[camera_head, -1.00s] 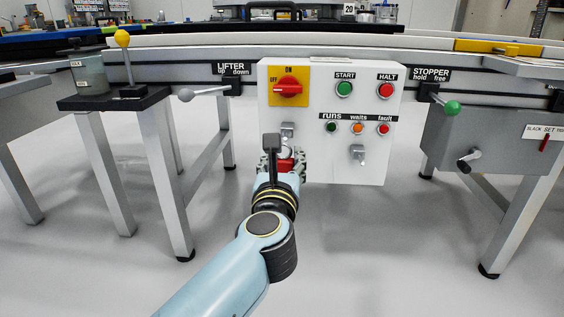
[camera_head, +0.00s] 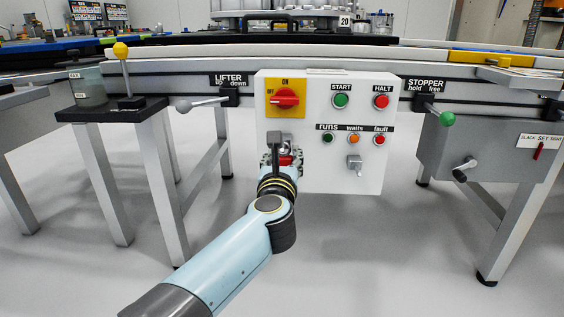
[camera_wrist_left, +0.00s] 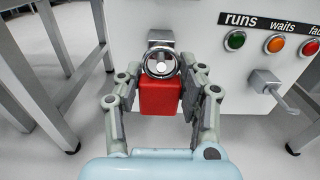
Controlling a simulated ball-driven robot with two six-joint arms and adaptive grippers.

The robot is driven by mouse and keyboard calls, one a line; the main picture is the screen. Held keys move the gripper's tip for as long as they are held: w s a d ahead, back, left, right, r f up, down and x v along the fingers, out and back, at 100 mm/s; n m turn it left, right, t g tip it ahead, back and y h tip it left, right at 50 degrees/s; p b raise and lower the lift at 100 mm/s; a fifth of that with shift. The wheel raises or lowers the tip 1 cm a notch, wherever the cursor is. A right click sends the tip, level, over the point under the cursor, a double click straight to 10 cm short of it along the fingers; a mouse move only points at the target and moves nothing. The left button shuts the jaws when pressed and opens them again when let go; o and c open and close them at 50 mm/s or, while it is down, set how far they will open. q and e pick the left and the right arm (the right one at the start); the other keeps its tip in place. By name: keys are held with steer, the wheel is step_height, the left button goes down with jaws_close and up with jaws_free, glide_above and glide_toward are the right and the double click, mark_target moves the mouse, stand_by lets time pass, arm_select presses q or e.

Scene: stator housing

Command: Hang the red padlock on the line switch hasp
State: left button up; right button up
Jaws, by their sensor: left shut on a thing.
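The red padlock (camera_wrist_left: 160,95) is between the fingers of my left gripper (camera_wrist_left: 161,104), which is shut on its body. Its shiny shackle (camera_wrist_left: 146,64) points up. In the left wrist view the shackle overlaps the grey metal hasp (camera_wrist_left: 160,37) on the panel; I cannot tell whether it is around it, touching or only in front. In the head view the padlock (camera_head: 286,160) is a small red patch at my left gripper (camera_head: 282,158), below the yellow-plated line switch (camera_head: 286,98). The switch's red handle lies level, toward OFF. My gripper mostly hides the hasp there. My right gripper is not in view.
A second metal bracket (camera_head: 355,164) sticks out of the white panel (camera_head: 330,180) to the right. Push buttons and lamps are above it. The lifter lever (camera_head: 195,103) is left of the panel, the stopper lever (camera_head: 440,113) right. The floor below is clear.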

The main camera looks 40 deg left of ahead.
arm_select(q)
steer(key=shift+w+a, duration=0.3)
steer(key=shift+w, duration=0.2)
steer(key=shift+f, duration=0.3)
steer(key=shift+w+a+f+b, duration=0.1)
steer(key=shift+w+f+b, duration=0.05)
steer(key=shift+b, duration=0.15)
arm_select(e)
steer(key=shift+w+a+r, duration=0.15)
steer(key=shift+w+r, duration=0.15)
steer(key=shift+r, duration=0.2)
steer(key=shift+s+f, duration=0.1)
arm_select(q)
steer(key=o, duration=1.3)
steer(key=shift+v, duration=2.25)
